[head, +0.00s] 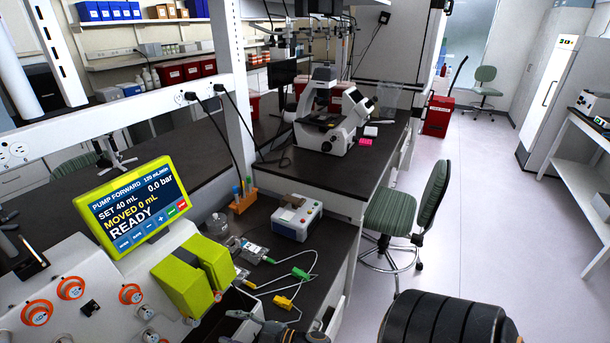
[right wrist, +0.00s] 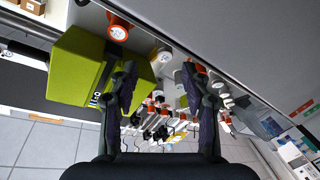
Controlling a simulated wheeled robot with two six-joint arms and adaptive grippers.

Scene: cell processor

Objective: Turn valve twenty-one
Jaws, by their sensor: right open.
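The cell processor (head: 60,265) is a white machine at the lower left of the head view, with orange-ringed valves (head: 70,288) and smaller pale knobs on its face. I cannot read which is valve twenty-one. Its yellow-green screen (head: 135,212) reads PUMP FORWARD, SET 40 mL, MOVED 0 mL, READY. My right gripper (head: 262,331) is partly in view at the bottom edge. In the right wrist view, this gripper (right wrist: 163,92) is open and empty, its fingers spread before the machine's face. Orange valves (right wrist: 117,28) and pale knobs show beyond and between the fingers. My left gripper is not in view.
A green pump housing (head: 195,275) juts out from the machine; it is close to one finger in the wrist view (right wrist: 80,70). Tubing with green and yellow clamps (head: 284,301) lies on the dark bench by a small white device (head: 297,217). A green chair (head: 405,212) stands right.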

